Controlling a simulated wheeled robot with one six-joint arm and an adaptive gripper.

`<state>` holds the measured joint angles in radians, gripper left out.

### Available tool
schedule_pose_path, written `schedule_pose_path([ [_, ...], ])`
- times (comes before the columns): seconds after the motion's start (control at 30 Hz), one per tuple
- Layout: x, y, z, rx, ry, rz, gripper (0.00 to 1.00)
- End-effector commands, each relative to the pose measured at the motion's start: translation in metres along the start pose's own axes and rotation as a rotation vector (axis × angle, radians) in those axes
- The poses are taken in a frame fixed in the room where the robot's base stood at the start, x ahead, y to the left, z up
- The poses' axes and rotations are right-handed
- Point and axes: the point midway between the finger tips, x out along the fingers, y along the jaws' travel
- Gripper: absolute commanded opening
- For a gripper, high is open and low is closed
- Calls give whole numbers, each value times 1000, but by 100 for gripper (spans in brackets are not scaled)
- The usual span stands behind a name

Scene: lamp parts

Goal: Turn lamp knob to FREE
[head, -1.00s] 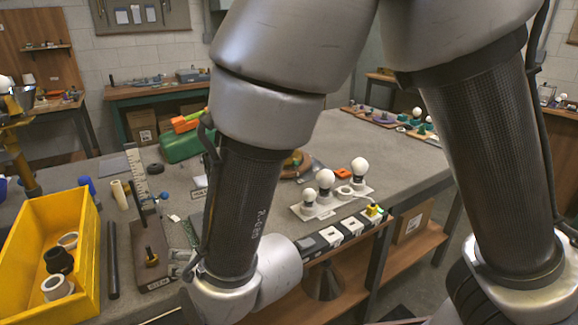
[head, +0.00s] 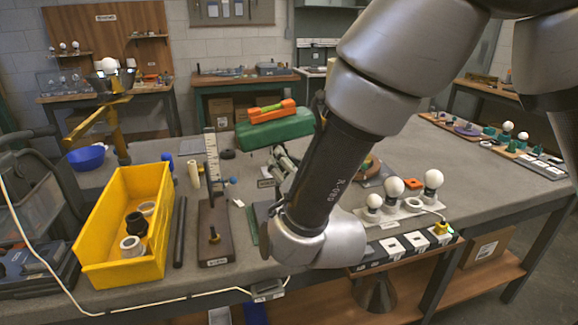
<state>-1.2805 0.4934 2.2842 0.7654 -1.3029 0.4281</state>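I cannot tell whether this knob belongs to the lamp. My arm crosses the middle of the head view, its wrist low over the bench's front.
A yellow bin (head: 95,240) with rings stands left of the block, with a black rod (head: 180,232) between them. A white strip with several bulbs (head: 394,188) lies right of my wrist. A green case (head: 275,130) stands behind. A white cable runs along the front edge.

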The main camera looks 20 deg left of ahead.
Motion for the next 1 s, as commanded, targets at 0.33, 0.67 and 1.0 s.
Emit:
schedule_pose_path([
  [0.33,7,0,0,-1,-1,-1,60],
  [0.67,7,0,0,-1,-1,-1,14],
  [1.0,7,0,0,-63,-1,-1,14],
])
